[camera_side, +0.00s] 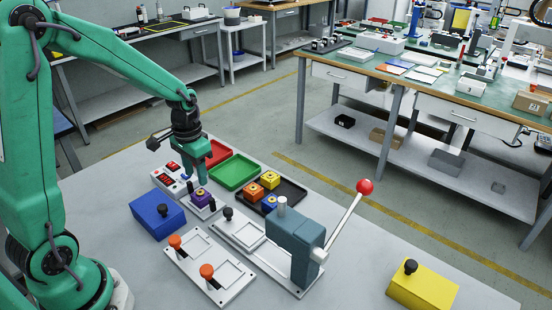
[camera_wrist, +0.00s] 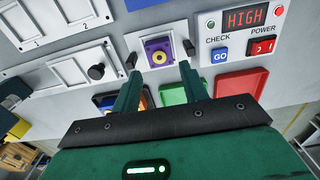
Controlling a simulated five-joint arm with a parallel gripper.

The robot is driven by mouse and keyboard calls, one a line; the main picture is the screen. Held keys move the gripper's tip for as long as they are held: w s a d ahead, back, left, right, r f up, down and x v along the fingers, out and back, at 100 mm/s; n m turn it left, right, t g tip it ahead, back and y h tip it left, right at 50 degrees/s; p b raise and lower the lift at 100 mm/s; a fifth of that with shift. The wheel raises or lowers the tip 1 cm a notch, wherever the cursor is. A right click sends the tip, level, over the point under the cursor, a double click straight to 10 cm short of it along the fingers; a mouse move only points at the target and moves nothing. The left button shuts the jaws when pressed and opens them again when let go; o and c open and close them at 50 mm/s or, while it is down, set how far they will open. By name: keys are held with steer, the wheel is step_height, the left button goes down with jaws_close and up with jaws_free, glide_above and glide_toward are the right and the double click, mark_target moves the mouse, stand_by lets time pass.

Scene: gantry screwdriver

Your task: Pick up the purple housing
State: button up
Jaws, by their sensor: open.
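The purple housing (camera_side: 201,196), a small block with a yellow ring on top, sits in a white fixture. It also shows in the wrist view (camera_wrist: 158,50), lying just beyond my fingertips and roughly centred between them. My gripper (camera_side: 200,182) is over the fixture, pointing down. In the wrist view my gripper (camera_wrist: 158,68) has its two fingers apart with nothing between them. A small gap seems to separate the fingertips from the housing, but its height is hard to tell.
A tester (camera_wrist: 240,38) reading HIGH stands beside the fixture. Red (camera_side: 217,153) and green (camera_side: 234,172) trays and a black tray (camera_side: 292,192) with several housings lie behind. A blue block (camera_side: 157,217), a lever press (camera_side: 296,245) and a plate (camera_side: 209,268) with orange knobs crowd the front.

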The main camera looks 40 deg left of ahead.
mark_target(200, 192)
steer(key=shift+f, duration=0.8)
steer(key=shift+w+f, duration=0.1)
steer(key=shift+f, duration=2.5)
steer(key=shift+c, duration=0.4)
steer(key=c, duration=0.6)
steer(key=shift+r, duration=0.15)
